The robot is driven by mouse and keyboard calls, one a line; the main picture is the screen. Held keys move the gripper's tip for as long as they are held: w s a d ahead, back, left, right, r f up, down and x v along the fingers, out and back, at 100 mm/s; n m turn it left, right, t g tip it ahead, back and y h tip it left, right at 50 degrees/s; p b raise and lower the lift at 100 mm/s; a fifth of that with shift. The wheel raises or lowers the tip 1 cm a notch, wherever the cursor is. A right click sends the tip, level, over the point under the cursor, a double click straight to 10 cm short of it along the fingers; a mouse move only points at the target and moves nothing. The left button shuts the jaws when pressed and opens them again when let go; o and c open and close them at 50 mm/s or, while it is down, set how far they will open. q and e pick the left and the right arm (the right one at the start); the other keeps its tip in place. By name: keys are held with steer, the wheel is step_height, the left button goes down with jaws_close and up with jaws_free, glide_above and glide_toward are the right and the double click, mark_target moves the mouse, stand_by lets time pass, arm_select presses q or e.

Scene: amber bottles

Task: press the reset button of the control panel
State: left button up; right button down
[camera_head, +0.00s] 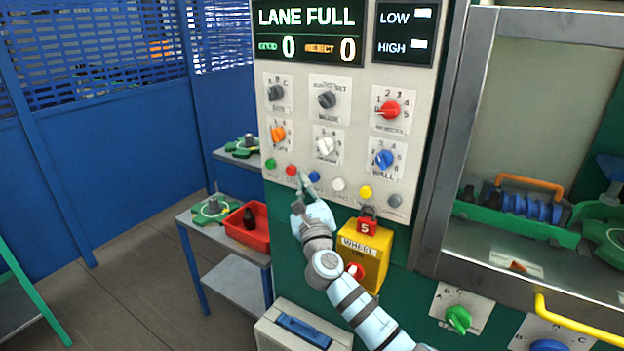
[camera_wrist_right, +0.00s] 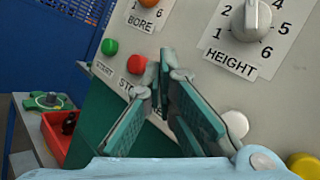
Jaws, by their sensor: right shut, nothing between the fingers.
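The control panel (camera_head: 300,140) has a row of buttons: green (camera_head: 270,163), red (camera_head: 291,170), blue (camera_head: 314,176), white (camera_head: 338,184), yellow (camera_head: 365,191) and grey (camera_head: 395,200). I cannot read a reset label. In the wrist view the green button (camera_wrist_right: 110,47) has a label like START and the red button (camera_wrist_right: 136,64) one starting STO. The white button (camera_wrist_right: 235,124) shows too; the blue one is hidden behind the fingers. My right gripper (camera_head: 303,182) is shut and empty, its tips between red and blue, close to the panel; contact is unclear. My left gripper is out of view.
Knobs sit above the buttons, such as the white HEIGHT knob (camera_wrist_right: 251,20). A yellow WHEEL box (camera_head: 376,240) with a red padlock (camera_head: 368,226) juts out below. A red tray (camera_head: 247,238) stands on a side table at the left.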

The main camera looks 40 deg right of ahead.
stand_by(0.5)
steer(key=shift+w+d, duration=0.15)
steer(key=shift+d, duration=0.25)
steer(key=shift+w+d, duration=0.1)
steer(key=shift+d, duration=0.35)
stand_by(0.6)
steer(key=shift+a, duration=0.1)
steer(key=shift+s+a+p, duration=0.25)
steer(key=shift+a+p, duration=0.15)
steer(key=shift+a, duration=0.35)
steer(key=a+p, duration=0.1)
steer(key=a, duration=0.1)
steer(key=s+a+p, duration=0.1)
steer(key=a, duration=0.1)
steer(key=shift+s+a, duration=0.2)
steer(key=shift+a, duration=0.2)
